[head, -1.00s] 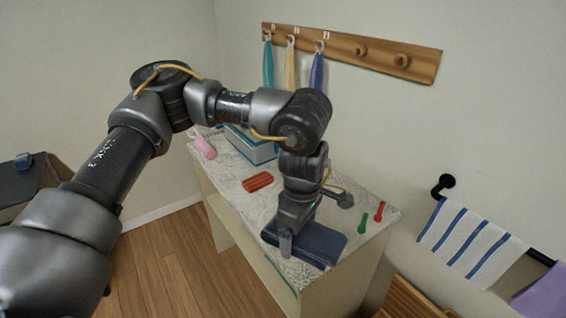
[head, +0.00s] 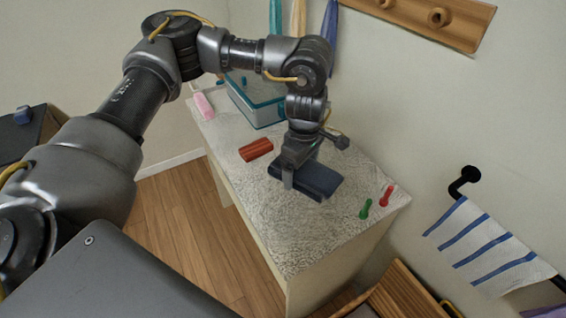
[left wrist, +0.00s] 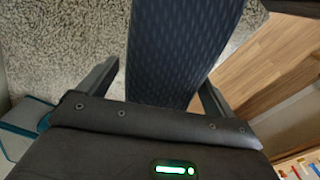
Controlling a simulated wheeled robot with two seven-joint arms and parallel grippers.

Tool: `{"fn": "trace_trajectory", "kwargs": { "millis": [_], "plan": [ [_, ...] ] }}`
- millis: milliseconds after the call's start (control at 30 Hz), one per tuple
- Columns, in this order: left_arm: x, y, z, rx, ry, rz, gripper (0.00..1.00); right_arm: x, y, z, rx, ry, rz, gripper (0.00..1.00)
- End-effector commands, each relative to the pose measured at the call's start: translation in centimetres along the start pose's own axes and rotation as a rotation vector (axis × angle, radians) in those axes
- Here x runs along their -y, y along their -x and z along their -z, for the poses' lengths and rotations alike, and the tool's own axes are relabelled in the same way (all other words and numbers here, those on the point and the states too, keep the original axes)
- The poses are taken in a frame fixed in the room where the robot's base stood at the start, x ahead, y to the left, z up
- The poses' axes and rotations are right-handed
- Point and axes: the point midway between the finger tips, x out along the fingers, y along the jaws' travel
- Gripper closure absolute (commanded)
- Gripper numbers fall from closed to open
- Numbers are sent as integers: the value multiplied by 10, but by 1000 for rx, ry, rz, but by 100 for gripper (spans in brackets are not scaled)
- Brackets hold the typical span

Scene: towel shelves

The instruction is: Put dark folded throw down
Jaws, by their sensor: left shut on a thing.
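The dark folded throw (head: 318,183) is a navy, flat bundle over the speckled top of the cabinet (head: 270,215). My left gripper (head: 304,184) points down at it and is shut on it, with one finger showing on its near side. In the left wrist view the throw (left wrist: 180,50) runs up between the two fingers of the gripper (left wrist: 163,85), with the speckled top behind it. I cannot tell whether the throw touches the top. My right gripper is not in view.
A red-brown rolled item (head: 256,149) lies left of the throw. Green (head: 366,209) and red (head: 387,195) small items lie to its right. A teal-edged box (head: 256,98) and a pink bottle (head: 204,105) stand at the back. The near part of the top is clear.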

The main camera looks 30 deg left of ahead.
Motion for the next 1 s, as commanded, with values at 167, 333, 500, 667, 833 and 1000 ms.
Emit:
{"fn": "trace_trajectory", "kwargs": {
  "millis": [167, 333, 500, 667, 833, 1000],
  "plan": [
    [-14, -26, 40, 2, 9, 5, 41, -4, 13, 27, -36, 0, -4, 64],
    [-22, -54, 61, 1, 5, 2, 41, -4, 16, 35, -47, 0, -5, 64],
    [-27, -65, 70, 2, 2, -1, 41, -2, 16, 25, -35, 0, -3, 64],
    [-28, -68, 72, 1, 1, -2, 41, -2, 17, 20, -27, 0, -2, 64],
    [-28, -86, 76, 2, 2, 4, 41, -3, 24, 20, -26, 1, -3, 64],
    [-29, -101, 76, 1, 2, -1, 41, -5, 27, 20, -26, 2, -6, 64]
  ]
}}
